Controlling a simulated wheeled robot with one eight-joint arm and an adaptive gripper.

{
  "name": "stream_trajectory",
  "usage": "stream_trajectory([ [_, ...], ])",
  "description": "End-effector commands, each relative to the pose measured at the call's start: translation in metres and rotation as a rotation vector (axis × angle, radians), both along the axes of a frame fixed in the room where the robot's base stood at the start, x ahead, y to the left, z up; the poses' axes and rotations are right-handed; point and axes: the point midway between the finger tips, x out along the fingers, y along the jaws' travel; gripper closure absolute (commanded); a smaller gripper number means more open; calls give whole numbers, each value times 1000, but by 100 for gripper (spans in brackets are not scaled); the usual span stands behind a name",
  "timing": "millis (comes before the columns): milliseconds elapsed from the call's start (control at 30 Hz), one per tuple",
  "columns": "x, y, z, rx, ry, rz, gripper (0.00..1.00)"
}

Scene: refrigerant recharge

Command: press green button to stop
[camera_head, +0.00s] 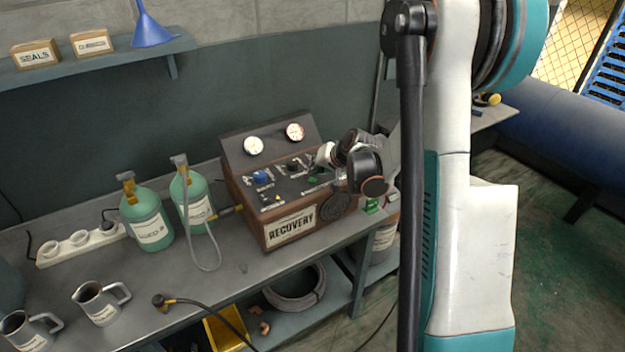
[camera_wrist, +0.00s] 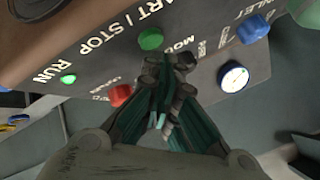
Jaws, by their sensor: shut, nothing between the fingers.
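The green button (camera_wrist: 151,39) sits on the recovery machine's panel beside the "START / STOP" label in the wrist view. It also shows in the head view (camera_head: 314,181) as a small green spot on the panel. My gripper (camera_wrist: 168,64) is shut and empty, its fingertips at the panel just beside the green button; whether they touch the panel I cannot tell. In the head view my wrist hangs over the right side of the recovery machine (camera_head: 291,229), and my fingers are partly hidden. A green light (camera_wrist: 68,79) beside "RUN" is lit.
A red knob (camera_wrist: 120,95), a blue knob (camera_wrist: 252,27) and a gauge (camera_wrist: 233,77) are near my fingers. Two green cylinders (camera_head: 146,215) stand left of the machine. Metal jugs (camera_head: 97,303) and a hose (camera_head: 210,303) are on the front left bench.

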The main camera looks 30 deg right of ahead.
Motion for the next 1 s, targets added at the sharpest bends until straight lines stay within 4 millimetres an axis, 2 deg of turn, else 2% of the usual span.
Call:
stream_trajectory([
  [1000, 0, 0, -9, 0, 0, 0, 100],
])
